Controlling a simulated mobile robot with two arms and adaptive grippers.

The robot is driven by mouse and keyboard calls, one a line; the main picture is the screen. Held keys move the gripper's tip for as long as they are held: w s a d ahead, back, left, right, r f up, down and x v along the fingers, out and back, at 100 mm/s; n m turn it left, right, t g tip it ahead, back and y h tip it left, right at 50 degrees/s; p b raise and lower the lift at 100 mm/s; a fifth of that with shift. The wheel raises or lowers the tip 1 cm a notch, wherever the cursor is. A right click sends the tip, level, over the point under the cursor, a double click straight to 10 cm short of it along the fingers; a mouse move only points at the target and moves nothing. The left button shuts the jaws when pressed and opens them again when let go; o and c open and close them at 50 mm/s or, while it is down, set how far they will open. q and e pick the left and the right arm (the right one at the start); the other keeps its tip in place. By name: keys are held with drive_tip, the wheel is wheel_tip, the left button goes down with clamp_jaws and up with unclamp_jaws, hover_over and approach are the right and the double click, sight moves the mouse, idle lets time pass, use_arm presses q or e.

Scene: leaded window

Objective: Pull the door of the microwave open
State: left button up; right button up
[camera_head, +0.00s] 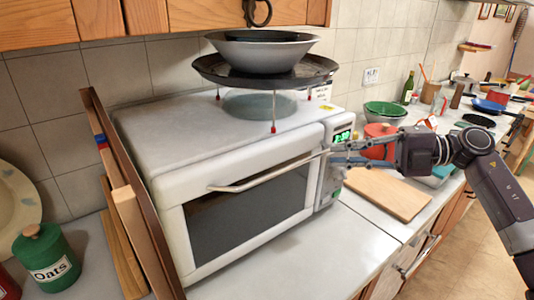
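The white microwave (220,135) stands on the counter, its front turned to the lower right. Its door (250,212) has a dark window and looks shut. The pale bar handle (262,176) runs slanting along the top of the door. My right gripper (334,154) comes in from the right, in front of the control panel with its green display (342,136). Its fingers look parted, one above the other, with the tips at the handle's right end. I cannot tell whether they touch it. My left gripper is not in view.
A dark pan on a red-footed stand (215,72) with a grey bowl (262,52) sits on the microwave. Wooden boards (135,205) lean at its left. A cutting board (388,192) lies to the right. The counter in front (330,250) is clear.

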sight(317, 157)
drive_tip(key=shift+s+a, duration=0.1)
drive_tip(key=shift+a, duration=0.4)
drive_tip(key=shift+s+p, duration=0.15)
drive_tip(key=shift+p, duration=0.3)
drive_tip(key=shift+w+a+f+p, duration=0.15)
drive_tip(key=shift+w+a+p, duration=0.1)
drive_tip(key=shift+a, duration=0.2)
drive_tip(key=shift+w+a+f+p, duration=0.1)
drive_tip(key=shift+w+a+p, duration=0.1)
drive_tip(key=shift+a, duration=0.2)
drive_tip(key=x, duration=0.3)
drive_tip(key=shift+a+r, duration=0.1)
drive_tip(key=shift+a+p, duration=0.3)
drive_tip(key=shift+d, duration=0.1)
drive_tip(key=c, duration=0.4)
clamp_jaws()
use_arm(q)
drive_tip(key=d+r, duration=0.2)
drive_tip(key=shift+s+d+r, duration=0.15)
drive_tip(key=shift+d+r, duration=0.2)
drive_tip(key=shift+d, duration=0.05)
